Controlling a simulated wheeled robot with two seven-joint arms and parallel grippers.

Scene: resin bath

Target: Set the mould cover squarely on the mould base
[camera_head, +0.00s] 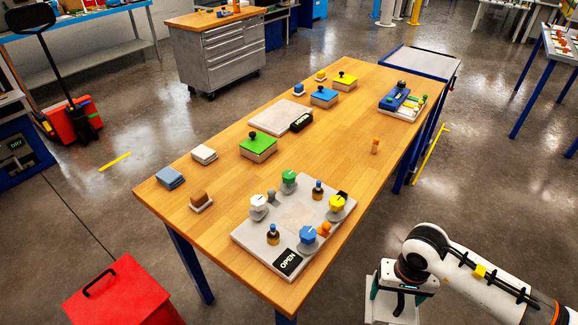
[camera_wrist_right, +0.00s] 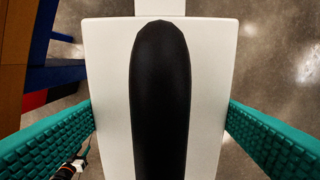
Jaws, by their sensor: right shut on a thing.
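My right gripper (camera_head: 397,292) is at the lower right in the head view, off the table's right side. It is shut on a white block with a long black handle, which looks like the mould cover (camera_head: 378,308). In the right wrist view the cover (camera_wrist_right: 108,110) fills the middle, its black handle (camera_wrist_right: 160,100) between the teal fingers. I cannot tell for sure which thing is the mould base; a pale grey plate (camera_head: 262,238) with coloured knobs around its bare middle lies at the table's near end. The cover is well apart from it. My left gripper is not in view.
On the wooden table (camera_head: 335,150) stand green (camera_head: 258,150), blue (camera_head: 324,98) and yellow (camera_head: 345,84) blocks with black knobs. A second pale plate (camera_head: 275,118) lies behind the green block. A small orange piece (camera_head: 375,146) stands near the right edge. A red box (camera_head: 125,295) is at lower left.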

